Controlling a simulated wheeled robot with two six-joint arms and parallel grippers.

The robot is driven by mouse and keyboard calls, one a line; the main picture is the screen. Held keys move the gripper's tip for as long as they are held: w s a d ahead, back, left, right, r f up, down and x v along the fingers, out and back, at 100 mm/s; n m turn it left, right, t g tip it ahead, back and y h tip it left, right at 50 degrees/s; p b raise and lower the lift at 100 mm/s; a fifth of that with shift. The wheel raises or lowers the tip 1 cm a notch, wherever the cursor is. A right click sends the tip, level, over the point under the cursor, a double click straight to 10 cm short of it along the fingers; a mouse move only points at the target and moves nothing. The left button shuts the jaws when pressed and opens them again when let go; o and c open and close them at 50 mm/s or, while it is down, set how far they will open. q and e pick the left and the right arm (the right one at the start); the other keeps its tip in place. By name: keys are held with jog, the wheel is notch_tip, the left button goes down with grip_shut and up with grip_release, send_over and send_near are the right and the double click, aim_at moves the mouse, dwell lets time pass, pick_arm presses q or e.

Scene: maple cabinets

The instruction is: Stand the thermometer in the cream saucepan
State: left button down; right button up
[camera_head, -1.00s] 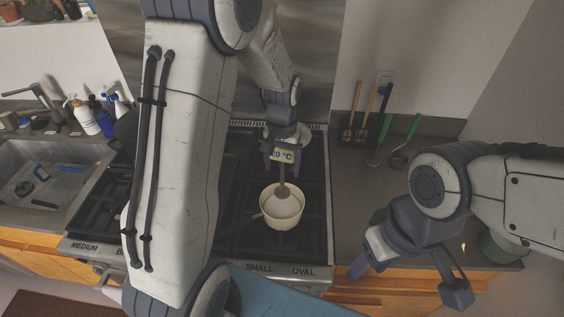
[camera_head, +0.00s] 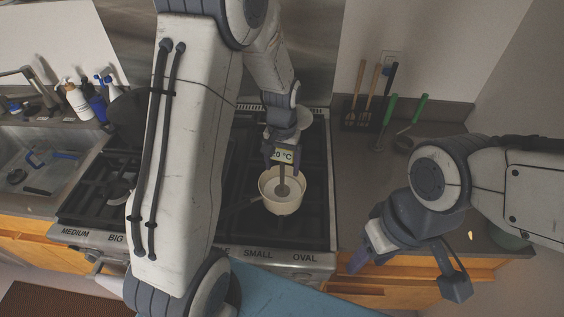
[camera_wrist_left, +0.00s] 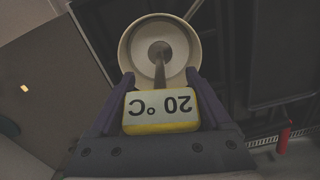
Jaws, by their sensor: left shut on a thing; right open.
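The thermometer (camera_head: 284,156) has a yellow-edged display reading 20 °C and a brown stem. My left gripper (camera_head: 283,160) is shut on its display and holds it above the pan, stem down. In the left wrist view the thermometer (camera_wrist_left: 160,112) sits between both fingers, and its stem runs into the opening of the saucepan (camera_wrist_left: 124,52). I cannot tell whether the tip touches the pan's bottom. My right gripper (camera_head: 403,276) is open and empty, over the counter's front edge at the right.
The stove (camera_head: 246,253) has dark grates around the pan. A sink (camera_head: 45,180) with blue items and several bottles (camera_head: 78,102) are at the left. Utensils with wooden and green handles (camera_head: 386,104) stand at the back right. The counter (camera_head: 362,185) right of the stove is mostly bare.

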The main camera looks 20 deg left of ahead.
pick_arm(q)
jog(key=shift+f+b, duration=0.55)
jog(key=shift+f, duration=0.6)
grip_release()
